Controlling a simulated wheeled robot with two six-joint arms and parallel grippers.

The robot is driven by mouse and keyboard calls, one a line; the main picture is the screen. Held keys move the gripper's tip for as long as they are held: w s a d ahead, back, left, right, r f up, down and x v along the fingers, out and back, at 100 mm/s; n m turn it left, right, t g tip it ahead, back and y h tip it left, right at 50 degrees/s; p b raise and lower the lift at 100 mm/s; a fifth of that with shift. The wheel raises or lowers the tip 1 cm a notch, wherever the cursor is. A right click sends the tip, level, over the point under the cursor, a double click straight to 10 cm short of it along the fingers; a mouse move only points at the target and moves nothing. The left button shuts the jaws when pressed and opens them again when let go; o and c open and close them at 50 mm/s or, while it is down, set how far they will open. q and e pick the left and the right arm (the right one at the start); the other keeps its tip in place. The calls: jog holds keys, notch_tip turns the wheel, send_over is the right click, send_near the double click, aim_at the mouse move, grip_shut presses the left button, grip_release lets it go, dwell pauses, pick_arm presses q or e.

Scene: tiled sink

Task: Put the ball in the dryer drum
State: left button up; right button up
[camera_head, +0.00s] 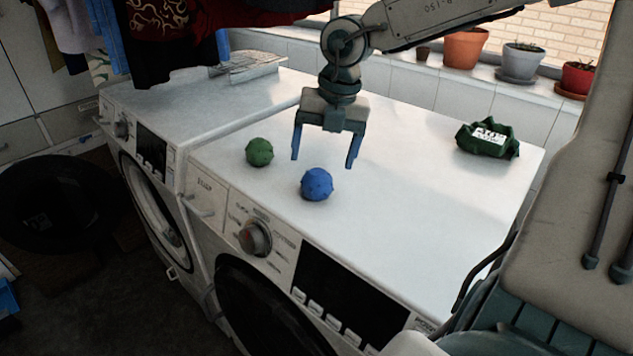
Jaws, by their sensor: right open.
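A blue ball (317,184) and a green ball (259,152) lie on the white top of the nearer machine (400,210). My right gripper (324,160) is open and empty, pointing down with its blue fingers apart. In the picture it is just above and behind the blue ball and to the right of the green ball. I cannot tell its exact height over the top. The nearer machine's dark round door (268,310) is partly cut off by the bottom edge. A second machine with a round door (155,213) stands to the left. My left gripper is not in view.
A dark green bag-like item (487,139) with a white label lies at the right of the top. Clothes (170,35) hang at upper left. A wire rack (248,67) sits on the left machine.

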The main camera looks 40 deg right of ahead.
aim_at(320, 172)
jog(key=shift+w+f, duration=0.15)
jog(key=shift+f, duration=0.45)
jog(key=f, duration=0.1)
jog(key=f+p, duration=0.1)
jog(key=f, duration=0.2)
jog(key=shift+w+a, duration=0.1)
jog(key=shift+a, duration=0.15)
jog(key=shift+w+f, duration=0.1)
jog(key=shift+f, duration=0.3)
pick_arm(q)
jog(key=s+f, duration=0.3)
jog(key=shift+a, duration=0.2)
pick_arm(e)
jog(key=c, duration=1.1)
